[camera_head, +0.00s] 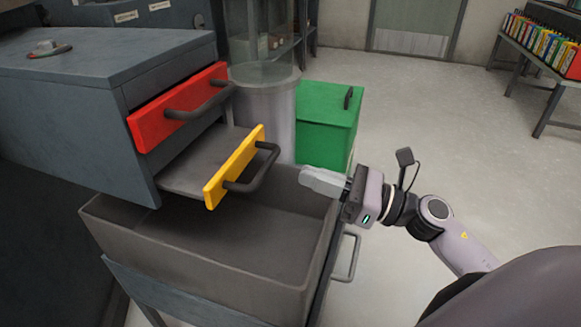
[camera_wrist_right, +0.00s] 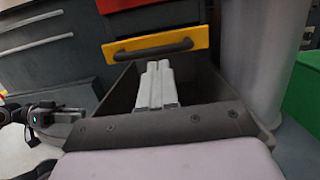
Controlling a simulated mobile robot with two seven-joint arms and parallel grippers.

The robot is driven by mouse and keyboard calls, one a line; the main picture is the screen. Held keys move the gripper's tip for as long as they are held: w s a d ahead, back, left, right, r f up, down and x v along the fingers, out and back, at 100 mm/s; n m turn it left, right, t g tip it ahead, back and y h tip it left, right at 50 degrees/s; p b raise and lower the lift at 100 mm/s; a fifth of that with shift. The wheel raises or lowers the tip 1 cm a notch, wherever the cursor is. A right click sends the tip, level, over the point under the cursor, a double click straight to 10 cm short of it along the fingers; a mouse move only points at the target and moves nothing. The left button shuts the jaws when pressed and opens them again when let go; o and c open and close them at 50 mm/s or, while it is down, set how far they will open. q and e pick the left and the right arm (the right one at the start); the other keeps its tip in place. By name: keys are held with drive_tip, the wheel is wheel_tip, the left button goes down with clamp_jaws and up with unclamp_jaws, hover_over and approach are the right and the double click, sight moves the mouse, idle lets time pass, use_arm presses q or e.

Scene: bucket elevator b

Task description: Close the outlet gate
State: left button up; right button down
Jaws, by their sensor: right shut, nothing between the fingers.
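A yellow-fronted gate (camera_head: 237,165) with a dark handle (camera_head: 258,170) sticks out of the grey housing (camera_head: 60,95) on a flat grey plate, above an open bin. A red-fronted gate (camera_head: 178,105) above it is also pulled out partway. I cannot tell from labels which is the outlet gate. My right gripper (camera_head: 306,177) is shut and empty, to the right of the yellow front and apart from it. In the right wrist view the closed fingers (camera_wrist_right: 157,68) point toward the yellow front (camera_wrist_right: 193,40). What seems to be my left gripper (camera_wrist_right: 62,112) shows there at the left edge, its fingers unclear.
The open grey bin (camera_head: 105,215) stands below the gates, with a metal loop handle (camera_head: 351,256) on its right side. A pale cylinder (camera_head: 268,105) and a green box (camera_head: 325,130) stand behind. The floor to the right is clear.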

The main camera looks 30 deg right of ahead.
sight(246, 158)
use_arm(q)
drive_tip(key=shift+a, duration=0.2)
use_arm(e)
drive_tip(key=x, duration=0.4)
drive_tip(key=shift+w+a, duration=0.25)
drive_tip(key=shift+w+a, duration=0.1)
drive_tip(key=x, duration=0.2)
drive_tip(key=f+p+x, duration=0.1)
drive_tip(key=x, duration=0.3)
drive_tip(key=shift+w+a, duration=0.25)
drive_tip(key=shift+w, duration=0.1)
use_arm(q)
drive_tip(key=shift+s+a+r+y, duration=0.15)
drive_tip(key=shift+s+a+y, duration=0.1)
drive_tip(key=shift+a+y, duration=0.15)
use_arm(e)
drive_tip(key=shift+w+r, duration=0.1)
use_arm(q)
drive_tip(key=shift+d, duration=0.1)
